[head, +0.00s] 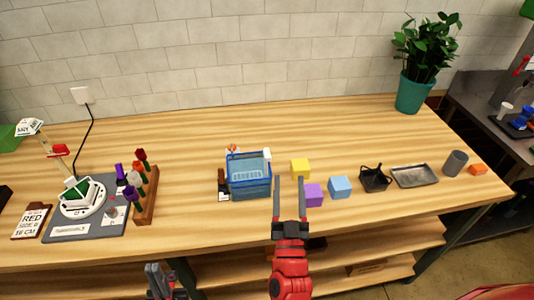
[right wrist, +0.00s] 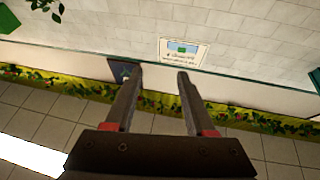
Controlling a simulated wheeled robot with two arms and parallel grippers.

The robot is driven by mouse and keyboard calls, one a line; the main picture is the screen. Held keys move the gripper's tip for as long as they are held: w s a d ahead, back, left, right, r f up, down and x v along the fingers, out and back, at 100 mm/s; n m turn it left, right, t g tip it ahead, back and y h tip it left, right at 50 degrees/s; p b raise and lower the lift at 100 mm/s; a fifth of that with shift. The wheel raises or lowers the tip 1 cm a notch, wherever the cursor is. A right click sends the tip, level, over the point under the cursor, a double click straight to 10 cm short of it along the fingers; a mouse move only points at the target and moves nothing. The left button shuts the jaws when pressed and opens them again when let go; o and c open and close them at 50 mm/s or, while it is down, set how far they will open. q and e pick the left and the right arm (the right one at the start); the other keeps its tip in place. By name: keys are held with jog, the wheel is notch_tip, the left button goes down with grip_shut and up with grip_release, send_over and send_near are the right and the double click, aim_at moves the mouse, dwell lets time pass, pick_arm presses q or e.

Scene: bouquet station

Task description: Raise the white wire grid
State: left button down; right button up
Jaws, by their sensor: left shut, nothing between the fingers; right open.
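I cannot make out a white wire grid for certain. A blue basket (head: 249,190) stands mid-table with a pale, grid-like surface inside its top. A round white piece (head: 82,197) with a green insert sits on a grey base at the left. My right gripper (head: 289,182) is open and empty, just right of the blue basket in the picture. In the right wrist view its two fingers (right wrist: 158,75) are apart with nothing between them. My left gripper (head: 160,272) is shut and empty at the bottom edge, in front of the table and low.
A yellow block (head: 300,169), a purple block (head: 313,195) and a blue block (head: 340,187) lie near the right gripper. A black holder (head: 375,179) and grey tray (head: 415,175) are further right. Flowers stand in a wooden rack (head: 147,197).

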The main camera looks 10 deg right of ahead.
notch_tip(320, 180, down, 6)
jog(key=w+a+n+g+y, duration=0.1)
jog(key=a+n+g+y, duration=0.1)
jog(key=g+y, duration=0.2)
jog(key=b, duration=0.4)
send_near(268, 160)
jog(key=shift+n+g, duration=0.3)
jog(key=w, duration=0.4)
jog(key=w+p, duration=0.1)
jog(key=w, duration=0.3)
jog(key=w+p, duration=0.1)
jog(key=w, duration=0.3)
jog(key=shift+w+r, duration=0.2)
jog(key=shift+r, duration=0.1)
grip_shut()
